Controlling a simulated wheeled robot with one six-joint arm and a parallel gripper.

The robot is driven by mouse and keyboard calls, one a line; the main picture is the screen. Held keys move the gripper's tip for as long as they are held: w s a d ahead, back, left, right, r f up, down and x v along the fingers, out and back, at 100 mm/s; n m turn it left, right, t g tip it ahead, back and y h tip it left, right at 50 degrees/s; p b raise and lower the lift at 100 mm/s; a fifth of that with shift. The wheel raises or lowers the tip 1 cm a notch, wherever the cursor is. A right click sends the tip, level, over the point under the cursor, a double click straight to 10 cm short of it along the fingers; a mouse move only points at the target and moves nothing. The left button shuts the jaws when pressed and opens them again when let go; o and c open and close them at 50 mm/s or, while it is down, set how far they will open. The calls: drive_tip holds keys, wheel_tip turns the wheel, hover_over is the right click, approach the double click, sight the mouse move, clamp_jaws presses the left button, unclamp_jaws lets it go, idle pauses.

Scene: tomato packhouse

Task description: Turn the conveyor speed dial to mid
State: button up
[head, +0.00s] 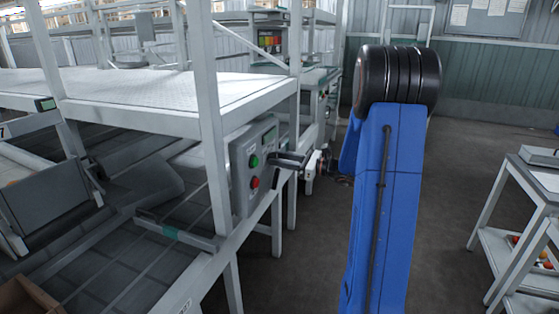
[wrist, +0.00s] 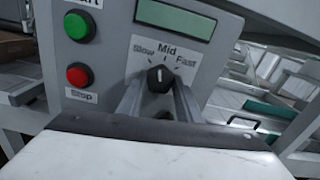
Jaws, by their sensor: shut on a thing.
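The black speed dial (wrist: 159,78) is on the grey control box (wrist: 115,55), under the labels Slow, Mid and Fast. Its white mark points roughly up toward Mid; the exact angle is hard to tell. My gripper (wrist: 158,95) is shut on the dial, one finger on each side. In the head view my gripper (head: 290,160) reaches the right side of the control box (head: 242,180) from the right, and the dial is hidden there by the fingers.
A green button (wrist: 79,26) and a red Stop button (wrist: 80,75) sit left of the dial. A green display (wrist: 176,18) is above it. The conveyor frame (head: 212,120) stands around the box. A cart (head: 545,180) is at far right, with open floor between.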

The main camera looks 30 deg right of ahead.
drive_tip(key=shift+m, duration=1.6)
drive_tip(key=o, duration=1)
drive_tip(key=shift+o, duration=0.2)
drive_tip(key=shift+s, duration=0.1)
drive_tip(key=v, duration=1.7)
drive_tip(key=shift+s, duration=0.1)
